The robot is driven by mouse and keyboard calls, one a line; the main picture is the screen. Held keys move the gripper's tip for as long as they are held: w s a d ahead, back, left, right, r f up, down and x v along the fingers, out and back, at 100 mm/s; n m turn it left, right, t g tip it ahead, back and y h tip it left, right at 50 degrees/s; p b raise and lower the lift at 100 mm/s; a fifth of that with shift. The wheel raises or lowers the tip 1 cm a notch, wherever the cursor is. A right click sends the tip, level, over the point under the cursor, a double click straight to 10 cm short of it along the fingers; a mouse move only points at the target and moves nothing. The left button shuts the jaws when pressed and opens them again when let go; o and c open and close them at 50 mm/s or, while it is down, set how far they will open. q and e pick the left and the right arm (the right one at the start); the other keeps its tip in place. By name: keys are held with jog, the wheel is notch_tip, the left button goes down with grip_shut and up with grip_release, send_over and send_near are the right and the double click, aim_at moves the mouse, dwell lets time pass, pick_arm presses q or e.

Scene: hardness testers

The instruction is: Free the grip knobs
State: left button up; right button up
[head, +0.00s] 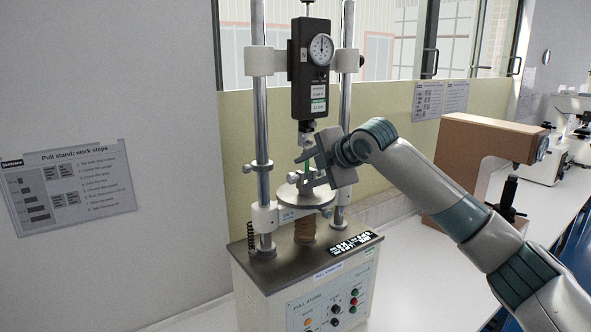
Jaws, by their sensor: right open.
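The pull stand (300,265) stands on the bench with two steel columns and a black force gauge (309,75) between them. Below the gauge hangs the upper grip (305,136), which has a small knob at its side. The lower grip sits above the round metal plate (306,197), and a small pale knob (293,177) shows at its left. A thin green piece shows between the grips, partly hidden. My right gripper (304,169) is open, with its fingers reaching leftward around the grip area. Contact with a knob cannot be told. My left gripper is not in view.
The stand's front panel (335,298) has several coloured buttons. A work steps sheet (68,187) hangs on the left wall. The white bench (408,262) is clear right of the stand.

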aim_at(294, 178)
jog(key=p+x, duration=0.2)
jog(key=x, duration=0.3)
jog(key=shift+w+a+f, duration=0.3)
jog(key=shift+w+f, duration=0.1)
jog(key=shift+w, duration=0.05)
jog(key=c, duration=1)
jog(key=shift+c, duration=0.2)
jog(key=shift+f, duration=0.1)
